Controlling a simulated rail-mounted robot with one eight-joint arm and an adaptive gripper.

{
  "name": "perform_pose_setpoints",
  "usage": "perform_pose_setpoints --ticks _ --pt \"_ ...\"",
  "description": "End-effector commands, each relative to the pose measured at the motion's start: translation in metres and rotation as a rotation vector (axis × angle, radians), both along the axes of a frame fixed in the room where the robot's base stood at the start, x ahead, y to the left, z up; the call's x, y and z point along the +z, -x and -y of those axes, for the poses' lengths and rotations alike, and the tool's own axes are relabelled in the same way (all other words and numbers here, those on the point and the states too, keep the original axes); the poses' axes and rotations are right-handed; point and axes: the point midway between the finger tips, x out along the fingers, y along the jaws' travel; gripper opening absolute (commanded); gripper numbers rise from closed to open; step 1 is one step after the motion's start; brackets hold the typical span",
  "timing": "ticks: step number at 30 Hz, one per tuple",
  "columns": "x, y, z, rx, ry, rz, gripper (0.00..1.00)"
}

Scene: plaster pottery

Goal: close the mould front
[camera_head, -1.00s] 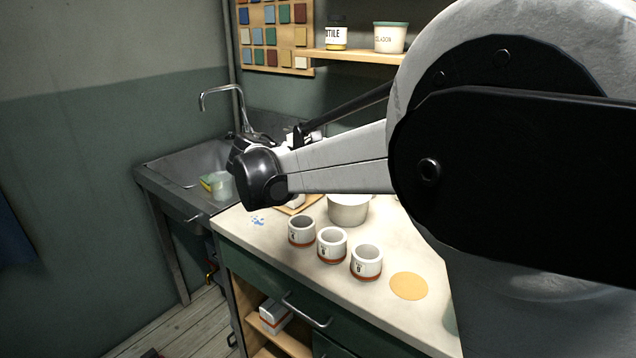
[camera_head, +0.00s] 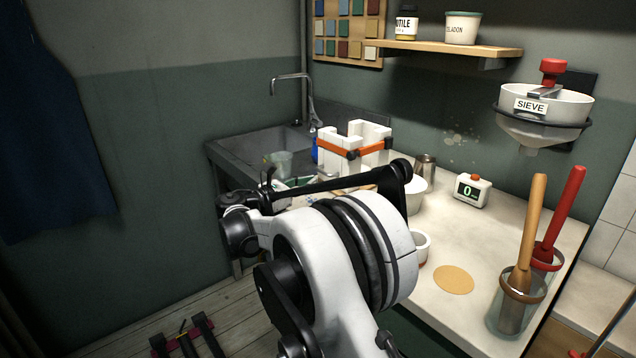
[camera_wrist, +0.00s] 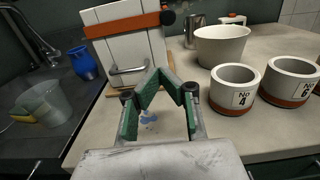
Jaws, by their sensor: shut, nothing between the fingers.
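The plaster mould (camera_head: 352,145) is made of white blocks with an orange strap around it. It stands at the back of the worktop, beside the sink. In the wrist view the white front face of the mould (camera_wrist: 128,42) shows ahead and to the left, with a grey metal bar handle (camera_wrist: 128,69) low on it. My gripper (camera_wrist: 156,76) has green-padded fingers that meet at the tips. It is empty and appears in front of the mould, just right of the handle. Whether it touches is unclear. In the head view my arm hides most of the gripper and the mould's lower part.
Cups number 4 (camera_wrist: 234,88) and 6 (camera_wrist: 289,81) stand right of my gripper, with a white bowl (camera_wrist: 222,45) behind. A sink (camera_head: 262,150) lies left.

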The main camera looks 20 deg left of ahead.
Motion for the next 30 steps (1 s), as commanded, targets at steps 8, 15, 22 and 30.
perform_pose_setpoints --ticks 8,15,22,30 --pt "-0.001 -0.047 0.026 -0.002 -0.001 0.000 0.00" --pt "-0.001 -0.082 0.045 -0.001 -0.002 0.000 0.00" --pt "0.000 -0.101 0.055 -0.001 -0.003 -0.001 0.00" --pt "0.000 -0.104 0.056 0.001 -0.003 -0.001 0.00"
